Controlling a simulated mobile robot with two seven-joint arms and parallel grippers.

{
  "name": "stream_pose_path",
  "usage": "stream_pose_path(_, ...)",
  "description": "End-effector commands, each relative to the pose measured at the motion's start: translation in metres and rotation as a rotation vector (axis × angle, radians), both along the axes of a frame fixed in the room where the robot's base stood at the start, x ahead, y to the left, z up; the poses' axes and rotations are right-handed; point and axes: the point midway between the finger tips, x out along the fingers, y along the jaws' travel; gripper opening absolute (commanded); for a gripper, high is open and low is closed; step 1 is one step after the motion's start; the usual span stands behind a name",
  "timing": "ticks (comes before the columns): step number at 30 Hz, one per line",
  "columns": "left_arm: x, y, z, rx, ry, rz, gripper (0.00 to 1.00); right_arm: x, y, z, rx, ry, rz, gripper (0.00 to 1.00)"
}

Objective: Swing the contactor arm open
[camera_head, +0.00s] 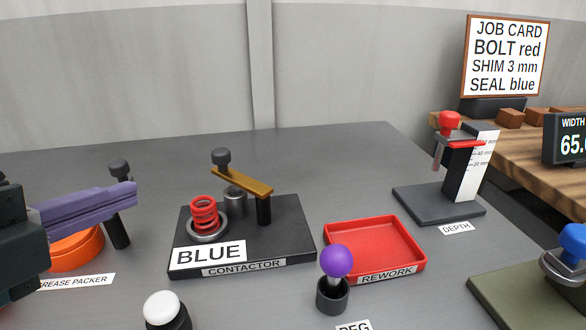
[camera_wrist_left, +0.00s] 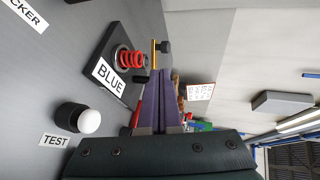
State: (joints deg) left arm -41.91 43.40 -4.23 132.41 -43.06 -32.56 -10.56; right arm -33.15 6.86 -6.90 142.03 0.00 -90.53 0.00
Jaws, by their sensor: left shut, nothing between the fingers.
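The contactor (camera_head: 290,232) is a dark base plate on the grey table, with a red coil spring (camera_head: 204,214) in a metal ring and a small grey cylinder (camera_head: 235,200). Its brass-coloured contactor arm (camera_head: 245,180) runs from a black post (camera_head: 263,210) toward the back left and ends in a dark knob (camera_head: 221,157). The spring is not covered by the arm. My left gripper (camera_head: 134,194) has purple fingers, shut and empty, left of the contactor and apart from it. In the left wrist view the spring (camera_wrist_left: 130,59) and arm (camera_wrist_left: 154,56) lie beyond the fingers (camera_wrist_left: 160,90).
An orange grease packer (camera_head: 75,252) with a dark-knobbed post stands behind my left fingers. A white button (camera_head: 161,308), a purple-knobbed peg (camera_head: 337,262) and a red rework tray (camera_head: 420,262) stand in front and right. The depth gauge (camera_head: 440,205) is further right.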

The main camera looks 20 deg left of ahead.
Motion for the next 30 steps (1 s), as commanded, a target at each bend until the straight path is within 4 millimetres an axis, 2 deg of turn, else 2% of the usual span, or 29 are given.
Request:
stream_pose_path(1, 0.000, -0.001, -0.008, 0.011, -0.003, -0.014, 0.00, 0.000, 0.000, -0.008, 0.000, 0.000, -0.001, 1.00)
stream_pose_path(8, 0.014, -0.002, -0.008, 0.019, -0.009, -0.025, 0.00, 0.000, 0.000, -0.006, 0.001, -0.001, -0.001, 1.00)
stream_pose_path(24, 0.096, 0.000, -0.034, 0.016, -0.009, -0.020, 0.00, 0.000, 0.000, -0.011, 0.002, 0.000, -0.002, 1.00)
stream_pose_path(30, 0.122, 0.000, -0.034, 0.017, -0.008, -0.021, 0.00, -0.001, 0.000, -0.009, 0.001, 0.000, -0.001, 1.00)
